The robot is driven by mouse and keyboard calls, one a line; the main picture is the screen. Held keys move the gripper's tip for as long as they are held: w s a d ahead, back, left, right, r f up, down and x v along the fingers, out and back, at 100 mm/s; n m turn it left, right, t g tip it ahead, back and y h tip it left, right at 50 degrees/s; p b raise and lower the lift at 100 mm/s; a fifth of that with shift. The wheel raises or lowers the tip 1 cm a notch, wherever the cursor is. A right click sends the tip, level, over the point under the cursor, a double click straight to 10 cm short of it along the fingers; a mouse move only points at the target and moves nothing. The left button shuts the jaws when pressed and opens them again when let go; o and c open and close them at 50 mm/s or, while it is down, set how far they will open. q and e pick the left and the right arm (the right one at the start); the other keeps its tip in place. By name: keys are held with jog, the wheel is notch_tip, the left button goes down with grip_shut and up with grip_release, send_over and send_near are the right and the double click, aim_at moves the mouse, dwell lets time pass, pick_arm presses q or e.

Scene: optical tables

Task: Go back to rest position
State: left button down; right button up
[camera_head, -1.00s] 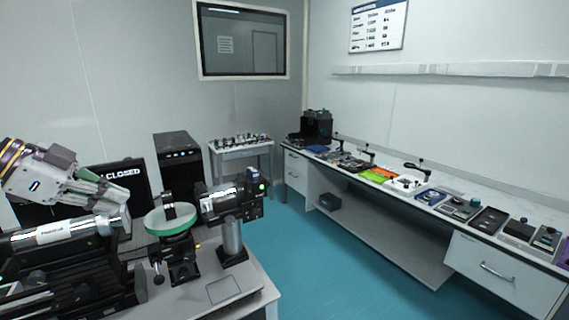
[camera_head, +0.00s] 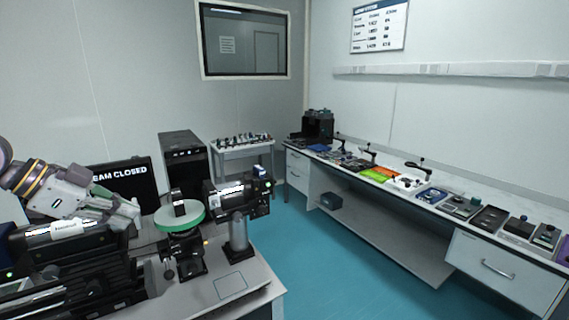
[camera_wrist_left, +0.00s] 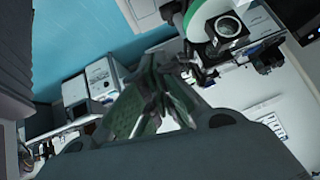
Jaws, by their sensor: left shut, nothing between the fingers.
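My left gripper (camera_head: 128,214) comes in from the left in the head view, just above the end of a silver laser tube (camera_head: 72,230) and left of the green-rimmed round mount. Its fingers are shut with nothing between them. In the left wrist view the fingers (camera_wrist_left: 160,98) come together in the middle of the picture. I cannot tell whether the gripper touches the tube. My right gripper is in neither view.
A green-rimmed round mount (camera_head: 180,217) and a black camera-like device (camera_head: 238,195) on a post stand close to the right of my left gripper. A monitor (camera_head: 122,186) stands behind. The blue floor (camera_head: 330,260) is open up to the long bench (camera_head: 480,225).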

pick_arm(q)
jog(key=d+f+n+g+y, duration=0.1)
jog(key=d+f+n+y, duration=0.2)
jog(key=f, duration=2.2)
jog(key=s+d+f+n+g+y, duration=0.15)
jog(key=s+d+f+n, duration=0.25)
jog(key=s+f, duration=0.45)
jog(key=s+d+f+n+y, duration=0.2)
jog(key=s+d+f+n, duration=0.15)
jog(key=s+f, duration=0.5)
notch_tip(320, 180, down, 34)
jog(key=s+a+g, duration=0.1)
jog(key=s+a+f, duration=0.2)
jog(key=s+f, duration=0.8)
jog(key=s, duration=0.1)
jog(key=s+a+f+m+g, duration=0.1)
jog(key=s+a+f, duration=0.2)
jog(key=s+f, duration=0.6)
jog(key=shift+s+a+f, duration=0.25)
jog(key=shift+s+f, duration=0.15)
jog(key=shift+s, duration=0.45)
